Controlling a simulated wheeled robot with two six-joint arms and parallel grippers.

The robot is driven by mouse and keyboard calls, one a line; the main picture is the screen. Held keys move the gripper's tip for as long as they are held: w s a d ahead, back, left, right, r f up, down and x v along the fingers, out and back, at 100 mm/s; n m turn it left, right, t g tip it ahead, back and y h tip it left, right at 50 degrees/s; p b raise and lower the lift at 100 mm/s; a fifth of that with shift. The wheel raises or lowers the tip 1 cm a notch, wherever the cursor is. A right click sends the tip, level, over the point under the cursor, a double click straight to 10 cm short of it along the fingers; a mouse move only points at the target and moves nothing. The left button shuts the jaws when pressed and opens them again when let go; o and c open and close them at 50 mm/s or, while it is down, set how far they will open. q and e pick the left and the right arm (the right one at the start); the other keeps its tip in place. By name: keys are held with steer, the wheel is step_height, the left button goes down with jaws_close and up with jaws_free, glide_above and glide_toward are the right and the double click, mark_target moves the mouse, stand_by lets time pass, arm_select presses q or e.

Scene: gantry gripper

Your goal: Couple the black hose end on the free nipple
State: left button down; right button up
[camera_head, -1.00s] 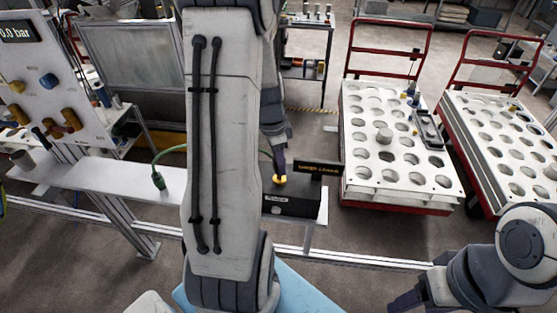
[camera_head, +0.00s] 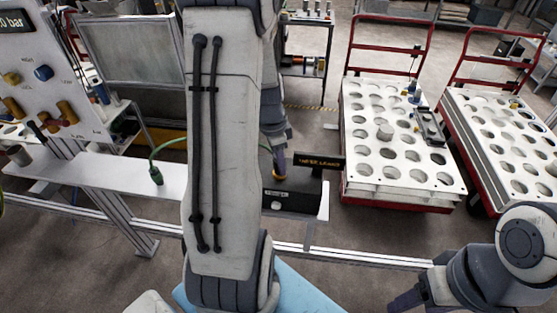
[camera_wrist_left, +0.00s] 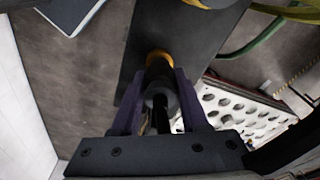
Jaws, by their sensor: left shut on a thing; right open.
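My left gripper (camera_head: 279,163) is at the dark box (camera_head: 293,197) on the right end of the shelf. In the left wrist view my left gripper (camera_wrist_left: 158,88) is shut around a black cylindrical piece with a yellow collar (camera_wrist_left: 159,57), apparently the black hose end; it stands over the dark box top. The upright panel (camera_head: 58,40) at the far left bears yellow, blue and brass-coloured fittings (camera_head: 66,112); which nipple is free I cannot tell. My right gripper (camera_head: 405,301) is at the lower right edge, mostly cut off, away from everything.
A green hose with a dark green end (camera_head: 156,176) rests on the white shelf (camera_head: 110,173). A black sign (camera_head: 320,162) stands behind the box. White carts with holes (camera_head: 400,160) stand right. My own arm hides the middle.

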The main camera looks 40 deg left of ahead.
mark_target(274, 160)
arm_select(q)
steer(key=shift+c, duration=1.7)
jaws_free()
steer(key=r, duration=0.7)
steer(key=s+r, duration=0.1)
steer(key=r, duration=0.2)
steer(key=shift+a+r+b, duration=0.2)
steer(key=shift+a+b, duration=0.15)
steer(key=shift+b, duration=0.05)
